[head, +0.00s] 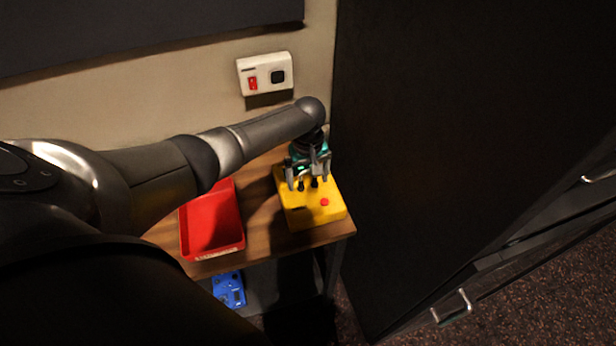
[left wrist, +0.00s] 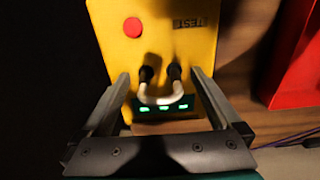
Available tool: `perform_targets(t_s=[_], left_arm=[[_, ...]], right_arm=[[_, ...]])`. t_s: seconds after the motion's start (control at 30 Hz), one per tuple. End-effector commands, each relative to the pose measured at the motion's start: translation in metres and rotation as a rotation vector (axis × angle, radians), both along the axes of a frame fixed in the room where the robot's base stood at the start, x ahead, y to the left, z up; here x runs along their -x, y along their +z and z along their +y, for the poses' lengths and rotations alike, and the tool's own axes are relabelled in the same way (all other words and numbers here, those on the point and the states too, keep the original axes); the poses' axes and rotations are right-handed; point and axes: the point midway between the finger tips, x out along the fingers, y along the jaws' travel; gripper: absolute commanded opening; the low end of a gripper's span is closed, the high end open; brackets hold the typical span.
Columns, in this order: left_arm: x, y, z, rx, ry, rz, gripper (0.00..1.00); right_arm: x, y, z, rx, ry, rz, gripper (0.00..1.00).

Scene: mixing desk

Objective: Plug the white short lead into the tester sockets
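The yellow tester (head: 305,213), with a red button and a TEST label, sits on the small wooden table; it fills the upper middle of the left wrist view (left wrist: 165,45). The white short lead (left wrist: 161,99) is a U-shaped loop with two black plugs. Both plugs stand at the tester's top face and look seated in its sockets, which they hide. My left gripper (head: 309,181) is over the tester, its fingers spread on either side of the lead with gaps to it. A dark strip with green lights (left wrist: 162,107) shows behind the loop. My right gripper is out of view.
A red tray (head: 212,222) lies left of the tester on the wooden table (head: 262,245). A blue item (head: 229,289) is lower, below the table's front edge. A wall box with a red switch (head: 265,74) is behind. A tall dark cabinet (head: 440,130) stands close on the right.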

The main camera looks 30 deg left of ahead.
Motion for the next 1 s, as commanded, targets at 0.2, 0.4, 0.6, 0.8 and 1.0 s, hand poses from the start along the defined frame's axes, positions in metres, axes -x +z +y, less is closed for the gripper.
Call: perform_targets(t_s=[0.2, 0.4, 0.6, 0.8, 1.0], left_arm=[[0.000, 0.000, 0.000, -0.001, 0.000, 0.001, 0.99], [0.000, 0.013, 0.001, 0.001, -0.001, -0.002, 0.99], [-0.001, 0.050, 0.000, 0.000, -0.001, -0.004, 0.99], [-0.001, 0.096, 0.000, 0.000, -0.001, -0.004, 0.99], [0.000, 0.133, 0.000, -0.001, -0.001, -0.003, 0.99]], right_arm=[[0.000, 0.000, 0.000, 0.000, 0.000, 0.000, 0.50], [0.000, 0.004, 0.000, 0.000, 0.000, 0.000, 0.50], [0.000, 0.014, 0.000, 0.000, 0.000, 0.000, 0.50], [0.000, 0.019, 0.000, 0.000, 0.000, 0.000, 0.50], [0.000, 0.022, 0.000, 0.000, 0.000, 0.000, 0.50]])
